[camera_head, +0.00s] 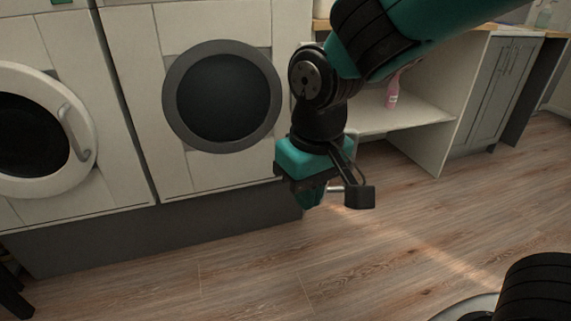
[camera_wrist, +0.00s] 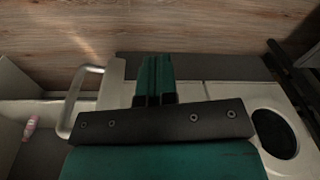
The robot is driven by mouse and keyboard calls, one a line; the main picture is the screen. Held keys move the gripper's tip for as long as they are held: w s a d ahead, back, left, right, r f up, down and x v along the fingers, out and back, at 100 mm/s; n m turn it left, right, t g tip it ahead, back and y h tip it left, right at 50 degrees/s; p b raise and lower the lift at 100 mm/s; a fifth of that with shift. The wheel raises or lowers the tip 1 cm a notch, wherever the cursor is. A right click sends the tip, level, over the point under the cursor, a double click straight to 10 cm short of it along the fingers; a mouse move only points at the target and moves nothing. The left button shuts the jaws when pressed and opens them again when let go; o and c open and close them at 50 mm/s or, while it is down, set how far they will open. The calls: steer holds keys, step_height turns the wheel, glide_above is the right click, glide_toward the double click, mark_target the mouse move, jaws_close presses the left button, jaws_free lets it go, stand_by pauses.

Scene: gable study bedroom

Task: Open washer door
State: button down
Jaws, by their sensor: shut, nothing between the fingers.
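A washer (camera_head: 130,50) stands in the middle of the head view, with a dark round front (camera_head: 222,97) inside a grey ring. No handle shows on the visible part of that ring. My gripper (camera_head: 311,200) is to the right of the washer front, low over the floor, pointing down. Its green fingers (camera_wrist: 155,65) are together and empty. A pale curved handle (camera_wrist: 72,103) is beside the fingers in the wrist view, apart from them. A short silver bar (camera_head: 335,188) shows by my gripper in the head view.
A second machine (camera_head: 20,215) at the left has a white-ringed door with a grey handle (camera_head: 74,132). An open white shelf unit (camera_head: 425,145) with a pink bottle (camera_head: 392,92) and a grey cabinet (camera_head: 490,95) stand at the right. The wooden floor in front is mostly clear.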

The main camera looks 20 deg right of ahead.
steer(key=w+a+m+t+h+p, duration=0.2)
steer(key=w+a+m+h+p, duration=0.4)
steer(key=w, duration=0.5)
steer(key=w+d+f+m+h+b, duration=0.1)
steer(key=d+f+b, duration=0.1)
steer(key=d+f, duration=0.5)
steer(key=d, duration=0.3)
steer(key=shift+w+f, duration=0.15)
steer(key=shift+w, duration=0.2)
